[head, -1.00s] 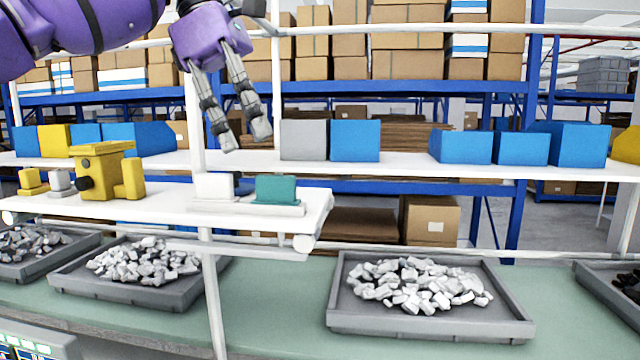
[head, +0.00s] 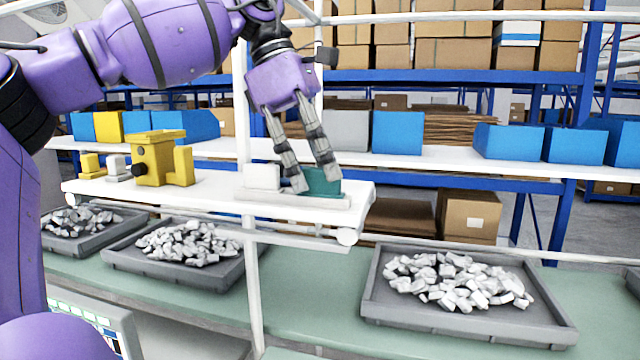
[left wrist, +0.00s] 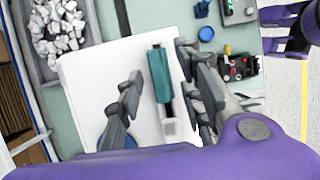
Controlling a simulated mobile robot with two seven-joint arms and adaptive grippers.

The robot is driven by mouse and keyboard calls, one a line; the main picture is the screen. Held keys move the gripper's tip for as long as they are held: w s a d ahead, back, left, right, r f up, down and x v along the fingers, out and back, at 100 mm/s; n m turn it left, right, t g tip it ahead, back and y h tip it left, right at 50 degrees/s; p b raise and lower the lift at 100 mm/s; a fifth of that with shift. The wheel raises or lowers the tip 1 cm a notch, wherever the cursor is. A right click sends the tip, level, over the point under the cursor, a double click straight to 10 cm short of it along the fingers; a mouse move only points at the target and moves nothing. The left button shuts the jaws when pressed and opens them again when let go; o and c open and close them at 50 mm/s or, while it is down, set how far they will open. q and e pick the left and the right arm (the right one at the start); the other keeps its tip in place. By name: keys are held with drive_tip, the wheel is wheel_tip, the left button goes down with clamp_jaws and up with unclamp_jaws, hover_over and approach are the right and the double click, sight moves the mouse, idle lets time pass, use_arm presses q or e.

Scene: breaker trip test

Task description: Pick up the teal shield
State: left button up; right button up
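The teal shield (head: 322,184) stands upright on a flat white base (head: 270,198) on the upper white shelf. Beside it on that base is a white block (head: 262,176). My left gripper (head: 313,182) points down over the shield, fingers spread, and partly hides it. In the left wrist view the shield (left wrist: 160,75) lies between the two open fingers of my left gripper (left wrist: 158,92), with a gap on the left and a smaller one on the right. A gripper that looks like my right one (left wrist: 285,48) shows at the upper right of the left wrist view.
A yellow fixture (head: 150,162) stands on the same shelf to the left. Grey trays of pale chunks, one at the right (head: 470,318), sit on the green bench below. Blue bins (head: 397,132) line the rear shelf.

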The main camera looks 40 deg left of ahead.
use_arm(q)
clamp_jaws()
use_arm(e)
drive_tip(key=shift+s+f, duration=0.35)
drive_tip(key=shift+s, duration=0.1)
